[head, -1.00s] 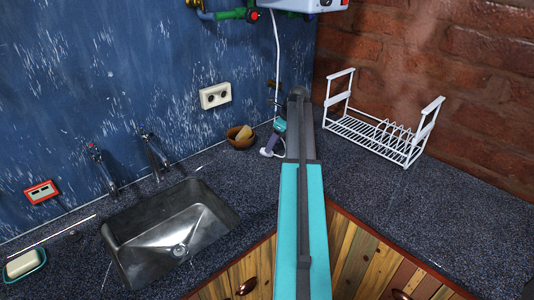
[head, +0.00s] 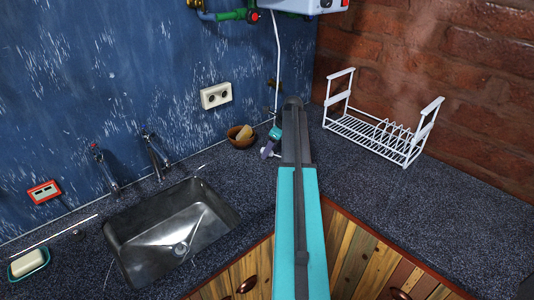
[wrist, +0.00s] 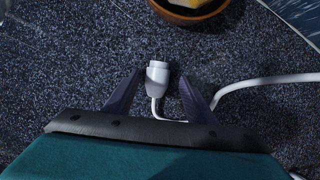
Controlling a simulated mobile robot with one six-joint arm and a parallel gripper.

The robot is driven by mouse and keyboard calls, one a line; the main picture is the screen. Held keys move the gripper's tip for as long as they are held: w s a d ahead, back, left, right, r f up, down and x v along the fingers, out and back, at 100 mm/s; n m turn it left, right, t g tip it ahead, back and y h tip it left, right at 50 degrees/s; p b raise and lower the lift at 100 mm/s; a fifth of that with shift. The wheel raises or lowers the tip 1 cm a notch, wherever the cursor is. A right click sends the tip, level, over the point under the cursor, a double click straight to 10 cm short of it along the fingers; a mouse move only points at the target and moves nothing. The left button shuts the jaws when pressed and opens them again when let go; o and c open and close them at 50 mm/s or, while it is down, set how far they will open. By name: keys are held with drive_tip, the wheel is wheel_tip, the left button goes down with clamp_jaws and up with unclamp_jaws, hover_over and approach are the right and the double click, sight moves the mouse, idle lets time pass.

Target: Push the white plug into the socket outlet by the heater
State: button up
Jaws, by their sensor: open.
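The white plug (wrist: 158,74) lies on the speckled countertop, with its prongs toward the top of the wrist view. My gripper (wrist: 160,76) is open, with one dark finger on each side of the plug and a visible gap to each. In the head view my gripper (head: 266,151) is low over the counter near the corner, partly hidden by my arm; the plug is hard to make out there. The white socket outlet (head: 215,96) is on the blue wall, up and left of my gripper. The white heater (head: 303,5) hangs at the top of the view.
A white cable (head: 277,60) hangs from the heater, and a cable (wrist: 270,82) curves right from the plug. A brown bowl (head: 241,141) stands close to my gripper. A white rack (head: 372,138) is at right, a sink (head: 174,232) at left. A red-framed outlet (head: 44,191) is far left.

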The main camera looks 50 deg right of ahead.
drive_tip(key=shift+c, duration=0.4)
drive_tip(key=c, duration=1)
drive_tip(key=shift+r, duration=0.15)
drive_tip(key=shift+d+r+b, duration=0.1)
drive_tip(key=shift+r+b, duration=0.6)
drive_tip(key=shift+r, duration=0.75)
drive_tip(key=s+a+b, duration=0.1)
drive_tip(key=s+a, duration=0.2)
drive_tip(key=s, duration=0.1)
drive_tip(key=s+a+r+b, duration=0.1)
drive_tip(key=s+a, duration=0.2)
drive_tip(key=s, duration=0.2)
drive_tip(key=s+a+b, duration=0.1)
drive_tip(key=s+a, duration=0.1)
drive_tip(key=s, duration=0.2)
drive_tip(key=shift+s+a+r, duration=0.25)
drive_tip(key=shift+a+r, duration=0.15)
